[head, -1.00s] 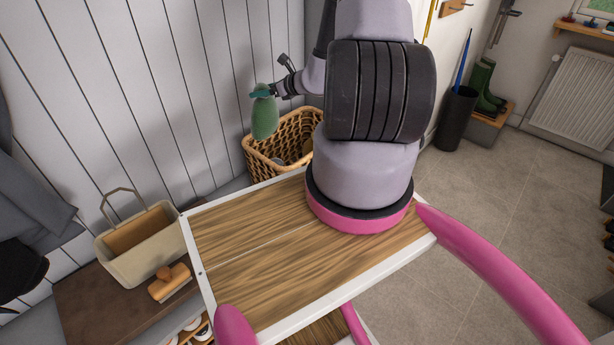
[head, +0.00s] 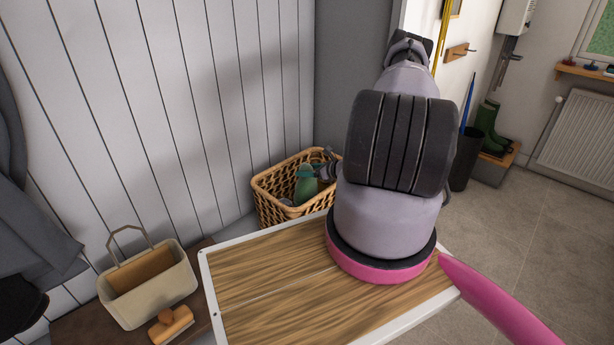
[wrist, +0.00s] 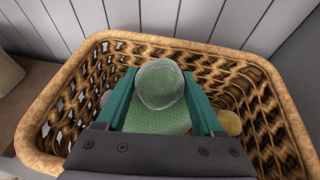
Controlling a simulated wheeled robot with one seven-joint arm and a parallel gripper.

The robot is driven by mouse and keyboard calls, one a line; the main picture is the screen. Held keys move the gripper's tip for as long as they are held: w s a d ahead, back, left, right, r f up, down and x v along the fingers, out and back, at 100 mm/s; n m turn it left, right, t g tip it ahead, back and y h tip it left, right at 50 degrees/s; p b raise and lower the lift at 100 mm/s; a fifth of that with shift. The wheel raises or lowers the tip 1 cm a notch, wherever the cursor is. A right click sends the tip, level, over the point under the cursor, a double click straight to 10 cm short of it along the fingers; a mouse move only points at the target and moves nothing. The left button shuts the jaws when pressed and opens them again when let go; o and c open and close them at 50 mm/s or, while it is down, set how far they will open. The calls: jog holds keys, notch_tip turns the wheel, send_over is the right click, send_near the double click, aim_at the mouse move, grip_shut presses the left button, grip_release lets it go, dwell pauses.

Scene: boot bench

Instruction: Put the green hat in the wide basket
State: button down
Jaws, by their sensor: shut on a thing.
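The green hat (head: 305,184) hangs from my gripper (head: 316,172) at the wide wicker basket (head: 270,205). In the wrist view the two teal fingers of my gripper (wrist: 160,105) are shut on the green hat (wrist: 160,120), which has a pale round pompom between them. The basket's woven rim (wrist: 75,70) surrounds the hat in that view, and the hat is within the basket's opening. My arm hides the right part of the basket in the head view. I cannot tell whether the hat touches the basket floor.
Other things lie in the basket, among them a yellowish one (wrist: 229,122). A beige caddy (head: 150,285) and a wooden brush (head: 170,325) are on the dark bench at the left. The panelled wall (head: 160,130) is close behind the basket.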

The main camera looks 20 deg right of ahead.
jog(key=shift+f, duration=0.9)
